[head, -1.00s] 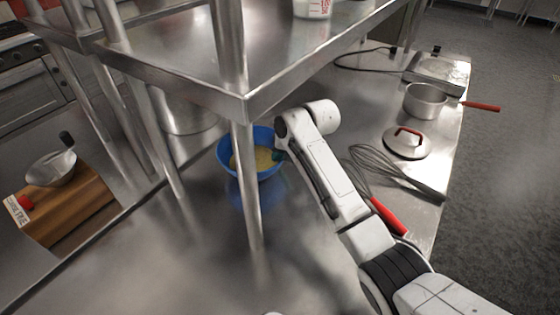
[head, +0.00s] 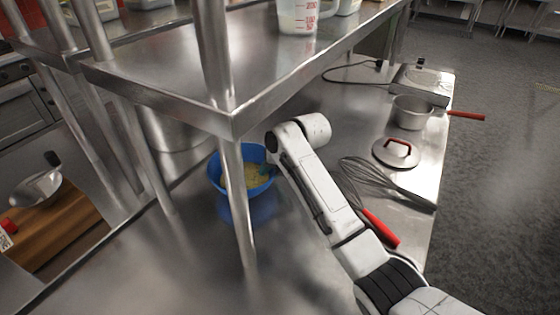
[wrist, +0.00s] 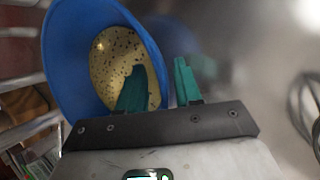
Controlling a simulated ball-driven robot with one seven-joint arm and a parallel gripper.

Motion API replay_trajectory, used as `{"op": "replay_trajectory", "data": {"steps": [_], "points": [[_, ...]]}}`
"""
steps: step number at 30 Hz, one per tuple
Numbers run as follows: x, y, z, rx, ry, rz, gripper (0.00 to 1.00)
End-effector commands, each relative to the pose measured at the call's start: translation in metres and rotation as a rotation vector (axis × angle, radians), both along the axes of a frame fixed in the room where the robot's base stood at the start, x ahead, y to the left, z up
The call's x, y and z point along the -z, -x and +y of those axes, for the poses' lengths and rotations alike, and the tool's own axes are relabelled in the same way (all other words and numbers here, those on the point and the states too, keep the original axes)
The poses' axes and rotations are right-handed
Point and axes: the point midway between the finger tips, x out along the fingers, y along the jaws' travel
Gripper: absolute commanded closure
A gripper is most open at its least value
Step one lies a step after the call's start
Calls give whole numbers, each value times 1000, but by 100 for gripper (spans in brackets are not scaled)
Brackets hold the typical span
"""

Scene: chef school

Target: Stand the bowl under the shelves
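The blue bowl (head: 214,176) holds a yellow, dark-specked mixture. In the head view it is low over the steel counter under the lower shelf, partly behind a shelf post, its blue reflection just beneath it; I cannot tell whether its base touches the counter. The bowl (wrist: 68,60) fills the upper left of the wrist view. My gripper (wrist: 158,78) has its two green fingers apart, one inside the bowl and one outside, astride the rim, with slight gaps showing beside the wall. The lower shelf (head: 180,72) spans above. In the head view my wrist hides most of the gripper.
A shelf post (head: 232,190) stands in front of the bowl. A whisk (head: 375,180), a lid (head: 396,152), a saucepan (head: 411,112) and a hot plate (head: 422,84) lie to the right. A measuring jug (head: 298,15) stands on the shelf. The front counter is clear.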

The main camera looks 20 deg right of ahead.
Motion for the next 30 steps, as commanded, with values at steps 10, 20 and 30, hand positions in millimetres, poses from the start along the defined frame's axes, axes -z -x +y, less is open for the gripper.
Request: {"op": "replay_trajectory", "data": {"steps": [10, 20, 30], "points": [[-56, 29, -18, 2, -1, -5, 66], [-91, 48, -28, 1, 0, -2, 66], [-94, 50, -29, 1, 0, 0, 66]]}}
